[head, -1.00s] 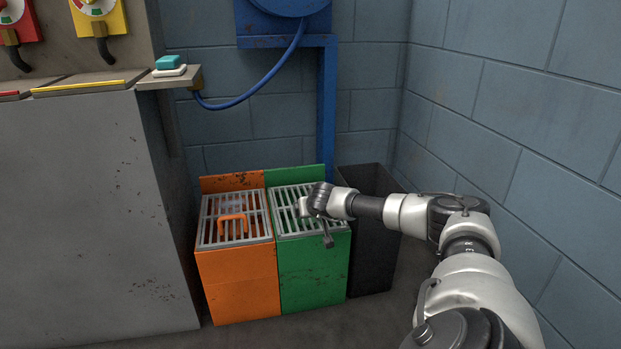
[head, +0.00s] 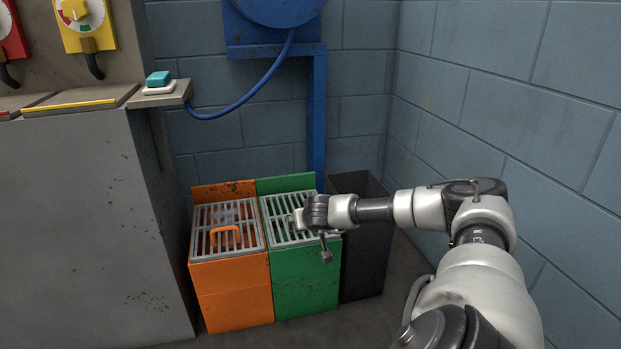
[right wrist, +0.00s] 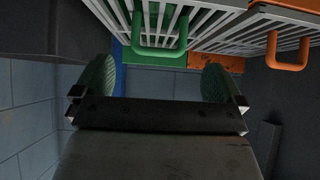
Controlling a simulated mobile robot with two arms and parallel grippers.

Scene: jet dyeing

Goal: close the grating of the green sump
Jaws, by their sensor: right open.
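The green sump (head: 305,283) stands between the orange sump and a dark bin. Its grey barred grating (head: 279,213) lies flat across the top in the head view, level with the orange one; the gripper hides part of it. The grating's green handle (right wrist: 160,52) shows in the right wrist view. My right gripper (head: 311,233) is over the right part of the grating. In the right wrist view it is open (right wrist: 157,83), with the handle beyond its two fingers and nothing between them. My left gripper is not in view.
The orange sump (head: 232,285) with an orange handle (head: 226,238) stands directly left. The dark bin (head: 366,265) is close on the right, under my forearm. A grey machine (head: 85,230) is at left, a blue post (head: 318,120) behind, and a block wall (head: 510,110) at right.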

